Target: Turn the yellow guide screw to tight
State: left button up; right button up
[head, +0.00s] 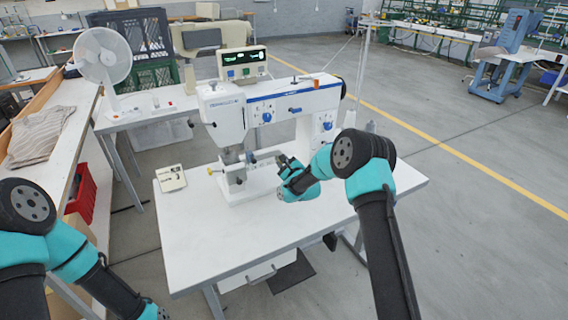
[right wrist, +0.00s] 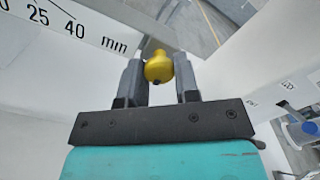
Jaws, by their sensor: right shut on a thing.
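The yellow guide screw (right wrist: 158,67) has a rounded knob and shows in the right wrist view between the two grey fingers of my right gripper (right wrist: 159,80). The gripper is shut on it. The held screw cannot be made out clearly there. My left arm is low at the left, and its fingers are not visible.
A printed mm scale (right wrist: 75,27) lies beside the screw. A small yellow knob (head: 210,171) is at the press's left. A pale card-like item (head: 171,178) lies on the white table (head: 230,245). The table front is clear. A fan (head: 102,56) stands behind left.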

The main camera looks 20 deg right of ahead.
jog(key=o, duration=0.9)
jog(key=shift+s, duration=0.1)
jog(key=s+d, duration=0.1)
jog(key=s, duration=0.7)
jog(key=s+d, duration=0.2)
jog(key=s, duration=0.7)
jog(key=shift+d, duration=0.25)
